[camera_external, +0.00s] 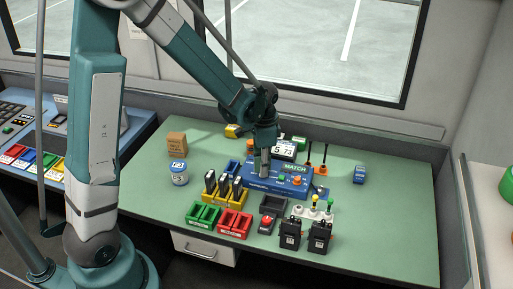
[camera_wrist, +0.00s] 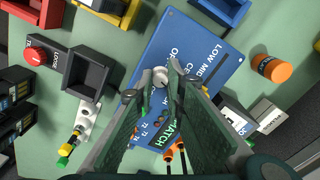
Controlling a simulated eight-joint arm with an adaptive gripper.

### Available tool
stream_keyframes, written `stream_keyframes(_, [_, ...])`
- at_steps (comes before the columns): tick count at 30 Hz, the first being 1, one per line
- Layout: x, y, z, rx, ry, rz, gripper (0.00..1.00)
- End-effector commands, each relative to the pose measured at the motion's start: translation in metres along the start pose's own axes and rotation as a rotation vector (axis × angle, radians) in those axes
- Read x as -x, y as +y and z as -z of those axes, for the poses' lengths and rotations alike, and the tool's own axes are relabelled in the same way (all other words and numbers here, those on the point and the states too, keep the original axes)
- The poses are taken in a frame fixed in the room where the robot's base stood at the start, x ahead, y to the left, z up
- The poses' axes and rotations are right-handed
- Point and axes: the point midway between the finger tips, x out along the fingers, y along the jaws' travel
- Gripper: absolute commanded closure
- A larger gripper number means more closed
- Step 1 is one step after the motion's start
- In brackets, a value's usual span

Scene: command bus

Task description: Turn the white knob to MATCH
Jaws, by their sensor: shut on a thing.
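The blue panel (camera_external: 262,185) lies on the green table, with the word MATCH at its upper right in the external view. In the wrist view the panel (camera_wrist: 190,40) shows LOW, MID and other white lettering, with MATCH lower down beside my fingers. The white knob (camera_wrist: 161,77) stands on the panel between my fingertips; I cannot read its pointer. My gripper (camera_external: 264,172) reaches down onto the panel's left part. In the wrist view my gripper (camera_wrist: 156,86) is shut on the knob, and its fingers cover part of the lettering.
A grey tray (camera_wrist: 85,73) and a red-button box (camera_wrist: 40,58) lie near the panel. An orange cylinder (camera_wrist: 271,68) is on its other side. Yellow, green and red (camera_external: 235,222) bins and black radios (camera_external: 319,236) stand in front.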

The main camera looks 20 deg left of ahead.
Motion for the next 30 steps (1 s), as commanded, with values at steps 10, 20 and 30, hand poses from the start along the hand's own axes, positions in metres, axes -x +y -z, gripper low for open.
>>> stream_keyframes(10, [0.0001, -0.0008, -0.0002, -0.184, 0.000, 0.001, 0.99])
stream_keyframes(20, [0.0005, -0.0010, 0.0000, -0.222, 0.000, 0.001, 0.99])
stream_keyframes(30, [0.0005, -0.0010, 0.0002, -0.220, 0.000, 0.001, 0.72])
